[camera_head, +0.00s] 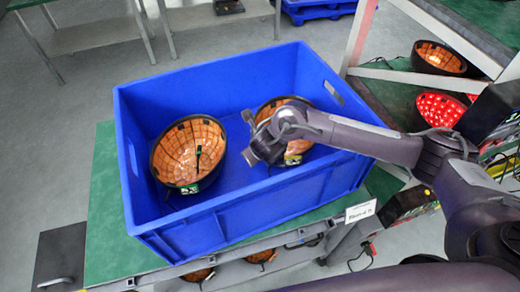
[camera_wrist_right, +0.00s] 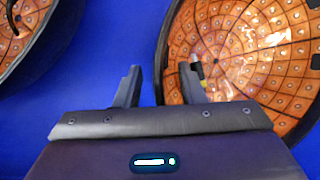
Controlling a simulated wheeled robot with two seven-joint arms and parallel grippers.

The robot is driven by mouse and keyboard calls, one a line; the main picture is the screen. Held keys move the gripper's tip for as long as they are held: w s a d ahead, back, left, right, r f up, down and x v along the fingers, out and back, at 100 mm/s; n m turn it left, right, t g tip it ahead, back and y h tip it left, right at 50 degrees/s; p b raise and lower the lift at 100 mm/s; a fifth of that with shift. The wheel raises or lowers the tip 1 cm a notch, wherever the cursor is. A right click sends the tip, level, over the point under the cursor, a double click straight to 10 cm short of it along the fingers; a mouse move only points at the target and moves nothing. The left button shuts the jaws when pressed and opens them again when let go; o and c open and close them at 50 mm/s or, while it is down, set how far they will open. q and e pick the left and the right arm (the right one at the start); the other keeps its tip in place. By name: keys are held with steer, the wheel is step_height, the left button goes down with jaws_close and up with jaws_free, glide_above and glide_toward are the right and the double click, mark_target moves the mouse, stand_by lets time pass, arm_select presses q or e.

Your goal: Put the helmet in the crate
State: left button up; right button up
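The blue crate (camera_head: 235,218) stands on a green-topped table and holds two helmets. Each helmet is a dark shell with an orange, gridded inside facing up. The left helmet (camera_head: 180,152) lies in the crate's left part. The right helmet (camera_head: 268,108) lies farther right, partly hidden by my right arm. My right gripper (camera_head: 252,147) is inside the crate's outline, between the helmets and beside the right one. In the right wrist view its fingers (camera_wrist_right: 160,85) are apart, with a helmet rim (camera_wrist_right: 163,50) showing between them. No firm hold shows. My left gripper is out of view.
A rack on the right holds more helmets, one orange (camera_head: 438,58) and one lit red (camera_head: 440,108). Others show below the table's front edge. The green table top (camera_head: 105,235) is bare left of the crate. Another blue crate (camera_head: 315,8) is at the back.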

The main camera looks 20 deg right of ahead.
steer(key=shift+r, duration=0.15)
steer(key=shift+s+r, duration=0.2)
steer(key=shift+r, duration=0.1)
steer(key=p+v, duration=0.4)
steer(key=v, duration=0.7)
steer(key=shift+p, duration=0.3)
steer(key=shift+s+r, duration=0.1)
